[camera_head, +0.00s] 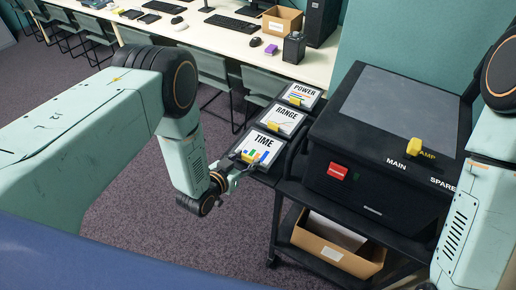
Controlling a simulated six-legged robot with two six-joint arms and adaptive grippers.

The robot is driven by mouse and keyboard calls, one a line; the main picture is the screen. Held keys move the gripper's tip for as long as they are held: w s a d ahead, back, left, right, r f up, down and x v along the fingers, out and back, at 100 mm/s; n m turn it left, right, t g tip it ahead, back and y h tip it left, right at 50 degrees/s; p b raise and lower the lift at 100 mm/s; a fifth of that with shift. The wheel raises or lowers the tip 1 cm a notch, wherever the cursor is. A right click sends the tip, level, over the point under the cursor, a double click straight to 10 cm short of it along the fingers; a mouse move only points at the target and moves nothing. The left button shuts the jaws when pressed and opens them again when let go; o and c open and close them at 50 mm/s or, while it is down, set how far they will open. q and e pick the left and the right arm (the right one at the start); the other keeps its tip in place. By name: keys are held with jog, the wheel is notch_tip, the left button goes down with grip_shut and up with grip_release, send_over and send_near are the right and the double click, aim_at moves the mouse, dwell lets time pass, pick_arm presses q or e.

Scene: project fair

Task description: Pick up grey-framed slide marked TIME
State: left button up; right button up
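The slide marked TIME (262,142) has a white face with small coloured bars and a yellow tab at its lower left. It lies nearest in a row on a dark shelf beside the black machine. My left gripper (243,168) is at the near-left edge of this slide, close to the yellow tab. The fingers are small and partly overlap the slide's edge, so I cannot tell whether they touch or grip it. My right arm shows at the right edge, but its gripper is not in view.
Slides marked RANGE (285,118) and POWER (302,94) lie behind TIME. A cardboard box (370,263) sits below. A long white table (225,43) stands behind.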

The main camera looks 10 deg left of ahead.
pick_arm(q)
jog(key=c, duration=0.9)
jog(key=shift+r, duration=0.1)
